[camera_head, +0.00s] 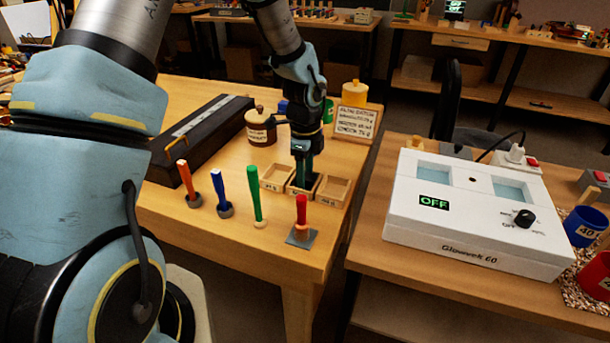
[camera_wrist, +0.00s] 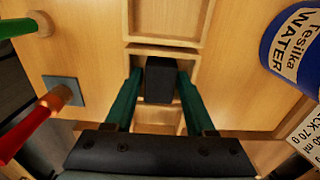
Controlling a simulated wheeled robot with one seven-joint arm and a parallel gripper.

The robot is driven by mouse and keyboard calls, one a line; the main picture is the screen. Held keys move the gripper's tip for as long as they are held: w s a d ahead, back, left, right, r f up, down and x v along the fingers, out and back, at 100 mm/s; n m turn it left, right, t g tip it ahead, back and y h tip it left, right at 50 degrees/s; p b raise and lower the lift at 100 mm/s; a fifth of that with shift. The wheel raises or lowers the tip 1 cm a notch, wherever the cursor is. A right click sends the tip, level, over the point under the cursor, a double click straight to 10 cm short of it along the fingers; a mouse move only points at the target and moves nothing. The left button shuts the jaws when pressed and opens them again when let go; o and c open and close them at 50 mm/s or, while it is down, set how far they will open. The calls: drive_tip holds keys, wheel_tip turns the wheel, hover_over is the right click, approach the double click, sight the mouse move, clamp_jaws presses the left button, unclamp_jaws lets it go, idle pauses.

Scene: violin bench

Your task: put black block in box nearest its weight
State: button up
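The black block (camera_wrist: 159,80) shows in the wrist view between my gripper's two green fingers, at the middle of three small wooden boxes. In the head view, my gripper (camera_head: 303,184) reaches down into the middle box (camera_head: 291,190), and the block is hidden there. In the wrist view, the fingers of my gripper (camera_wrist: 160,75) stand on both sides of the block with a narrow gap at each side. The left box (camera_head: 271,184) and right box (camera_head: 334,190) look empty. The box labels are too small to read surely.
Orange (camera_head: 187,178), blue (camera_head: 220,187), green (camera_head: 255,195) and red (camera_head: 301,214) handled tools stand in front of the boxes. A brown jar (camera_head: 260,133) and a sign (camera_head: 355,123) stand behind. A white device (camera_head: 480,215) reading OFF is on the right table.

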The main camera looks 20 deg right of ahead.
wheel_tip(320, 180, up, 12)
drive_tip(key=b, duration=0.2)
drive_tip(key=s+a+n, duration=0.2)
drive_tip(key=a+n, duration=1)
drive_tip(key=a, duration=0.3)
drive_tip(key=s+a+n+t, duration=0.1)
drive_tip(key=s+a+n, duration=0.1)
drive_tip(key=a+n, duration=1.1)
drive_tip(key=shift+a+n+t, duration=0.3)
drive_tip(key=shift+a, duration=0.8)
drive_tip(key=shift+c, duration=0.4)
